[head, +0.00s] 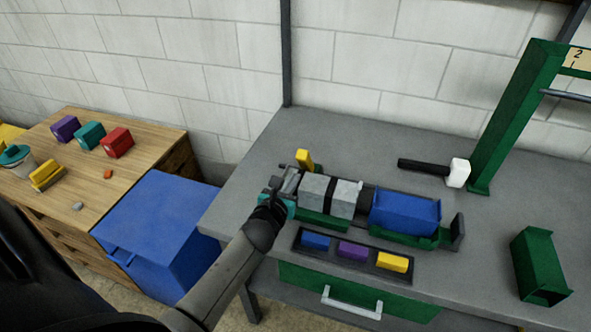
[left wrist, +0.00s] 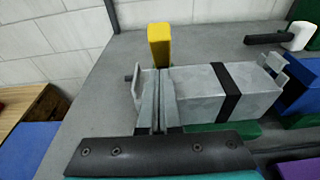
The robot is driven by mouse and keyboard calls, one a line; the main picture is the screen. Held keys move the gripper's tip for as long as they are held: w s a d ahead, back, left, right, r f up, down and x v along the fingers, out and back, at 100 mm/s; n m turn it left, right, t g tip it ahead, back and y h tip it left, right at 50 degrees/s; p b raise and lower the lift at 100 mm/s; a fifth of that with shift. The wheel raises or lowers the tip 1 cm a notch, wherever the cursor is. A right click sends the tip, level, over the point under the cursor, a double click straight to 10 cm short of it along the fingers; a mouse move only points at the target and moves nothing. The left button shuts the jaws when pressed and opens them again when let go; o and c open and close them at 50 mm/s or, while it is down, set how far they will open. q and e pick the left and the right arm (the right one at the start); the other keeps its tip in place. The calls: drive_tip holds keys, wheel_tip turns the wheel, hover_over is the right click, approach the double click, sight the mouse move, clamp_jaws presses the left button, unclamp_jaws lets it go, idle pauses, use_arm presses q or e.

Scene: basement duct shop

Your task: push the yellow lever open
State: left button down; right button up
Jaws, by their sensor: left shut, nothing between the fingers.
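The yellow lever (head: 304,159) stands upright at the left end of a clamp fixture on the grey bench. It also shows in the left wrist view (left wrist: 159,45), just beyond my fingertips. My left gripper (head: 289,180) is shut and empty at the fixture's left end, on the near side of the lever. In the left wrist view its fingers (left wrist: 160,75) point towards the lever's lower part, which they partly hide; I cannot tell whether they touch it. A grey block with a black band (head: 316,193) lies just right of the fingers. My right gripper is not in view.
A blue block (head: 405,211) sits in the fixture's right part. A tray (head: 405,277) with blue, purple and yellow blocks lies in front. A blue bin (head: 155,225) is left.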

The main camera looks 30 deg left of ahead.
sight(306, 164)
use_arm(q)
drive_tip(key=shift+w+a+r, duration=0.15)
drive_tip(key=shift+w+r, duration=0.25)
drive_tip(key=shift+w, duration=0.15)
drive_tip(key=shift+w+a+r, duration=0.15)
drive_tip(key=shift+w+r, duration=0.25)
drive_tip(key=shift+w, duration=0.15)
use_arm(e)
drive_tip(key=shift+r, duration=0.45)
use_arm(q)
drive_tip(key=shift+p, duration=0.3)
